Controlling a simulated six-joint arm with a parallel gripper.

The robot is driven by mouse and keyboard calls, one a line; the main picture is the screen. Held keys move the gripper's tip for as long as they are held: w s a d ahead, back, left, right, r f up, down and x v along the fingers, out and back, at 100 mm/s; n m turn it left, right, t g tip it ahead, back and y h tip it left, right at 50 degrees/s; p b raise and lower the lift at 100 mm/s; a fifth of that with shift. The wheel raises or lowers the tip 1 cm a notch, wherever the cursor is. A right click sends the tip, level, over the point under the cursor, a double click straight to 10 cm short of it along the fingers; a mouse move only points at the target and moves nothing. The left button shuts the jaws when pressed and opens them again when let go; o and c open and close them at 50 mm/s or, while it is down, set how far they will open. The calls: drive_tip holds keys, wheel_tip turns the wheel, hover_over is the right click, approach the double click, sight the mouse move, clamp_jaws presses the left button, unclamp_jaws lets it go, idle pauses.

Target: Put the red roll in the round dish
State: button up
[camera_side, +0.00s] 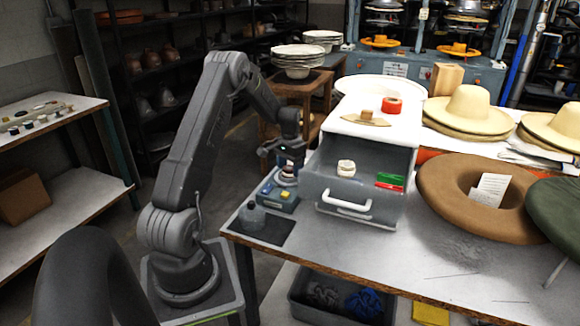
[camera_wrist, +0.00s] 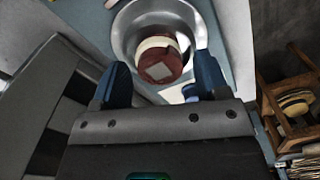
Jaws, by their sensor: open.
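In the wrist view a dark red roll (camera_wrist: 162,65) with a pale band and a small light patch sits inside a shiny round metal dish (camera_wrist: 125,38). My gripper (camera_wrist: 160,82) is open, with one blue-grey finger on each side of the roll. In the side view my gripper (camera_side: 284,150) points down just above the round dish (camera_side: 285,180), on a blue device at the bench's near left corner. The roll is mostly hidden there, and finger contact is unclear. Another, brighter red roll (camera_side: 392,105) lies on top of the grey cabinet.
The grey cabinet's drawer (camera_side: 345,207) is open beside my gripper, holding a cream roll (camera_side: 346,168) and green and red boxes (camera_side: 390,181). A dark weight (camera_side: 251,215) stands on a black mat in front. Hats (camera_side: 468,104) fill the bench's right.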

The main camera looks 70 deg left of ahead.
sight(290, 168)
drive_tip(key=shift+r, duration=0.1)
wheel_tip(290, 168, up, 13)
idle(0.5)
